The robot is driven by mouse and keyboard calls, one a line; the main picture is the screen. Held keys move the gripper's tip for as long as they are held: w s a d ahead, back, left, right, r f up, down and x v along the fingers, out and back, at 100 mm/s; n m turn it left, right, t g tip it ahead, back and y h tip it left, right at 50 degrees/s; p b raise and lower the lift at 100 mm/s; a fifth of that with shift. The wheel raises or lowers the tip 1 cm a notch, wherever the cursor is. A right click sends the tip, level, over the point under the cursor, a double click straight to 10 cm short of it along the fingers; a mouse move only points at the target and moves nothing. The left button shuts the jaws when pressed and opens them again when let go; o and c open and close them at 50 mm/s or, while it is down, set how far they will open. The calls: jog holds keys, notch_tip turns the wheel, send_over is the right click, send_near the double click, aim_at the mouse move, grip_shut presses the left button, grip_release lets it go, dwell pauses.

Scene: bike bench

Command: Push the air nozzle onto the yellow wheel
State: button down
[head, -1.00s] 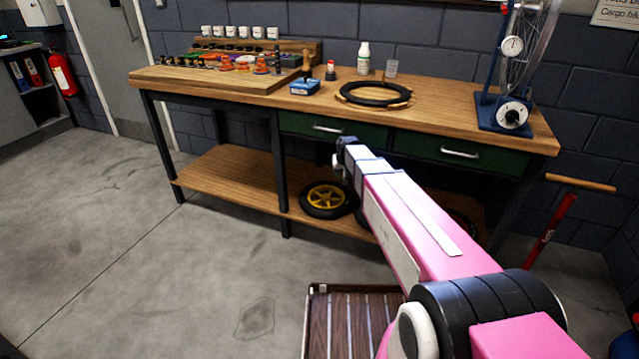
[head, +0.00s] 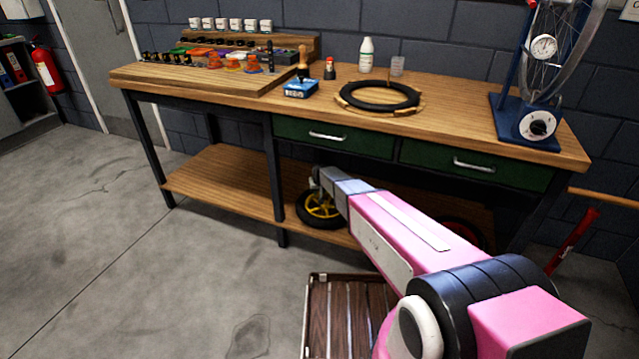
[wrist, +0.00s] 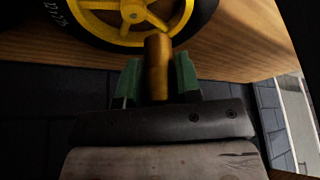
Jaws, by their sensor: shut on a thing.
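The yellow wheel (head: 318,208), a black tyre on a yellow spoked rim, rests on the bench's lower shelf; my arm partly covers it in the head view. In the wrist view the wheel (wrist: 133,15) fills the top, cut off by the frame. My gripper (wrist: 158,78) is shut on a brass-coloured cylinder, the air nozzle (wrist: 158,62), which stands upright between the green fingers. The nozzle's top end overlaps the lower rim in the picture; I cannot tell whether it touches. The valve is not discernible.
The bench (head: 220,88) carries a black tyre ring (head: 380,97), a blue box, bottles and a truing stand (head: 535,100). Its lower shelf (head: 225,185) and front legs are close to my arm. A slatted wooden crate (head: 335,320) stands on the floor in front.

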jog(key=shift+w+f, duration=0.1)
jog(key=shift+w, duration=0.25)
jog(key=shift+f, duration=2.85)
jog(key=shift+s+f, duration=0.1)
jog(key=shift+f, duration=1.55)
jog(key=c, duration=0.7)
grip_release()
jog(key=shift+c, duration=0.2)
jog(key=v, duration=1.1)
jog(key=s+d+r+m+g, duration=0.1)
jog(key=s+d+r, duration=0.4)
jog(key=s, duration=0.5)
jog(key=s+d+r+m+g, duration=0.1)
jog(key=s+d+r+g, duration=0.1)
jog(key=s+d+r, duration=0.4)
jog(key=s+d+r+m+g+h, duration=0.1)
jog(key=s+d+r, duration=0.4)
jog(key=s+d, duration=0.6)
jog(key=s, duration=0.2)
jog(key=shift+s+d+r, duration=0.2)
jog(key=shift+s+r, duration=0.1)
jog(key=shift+s, duration=0.05)
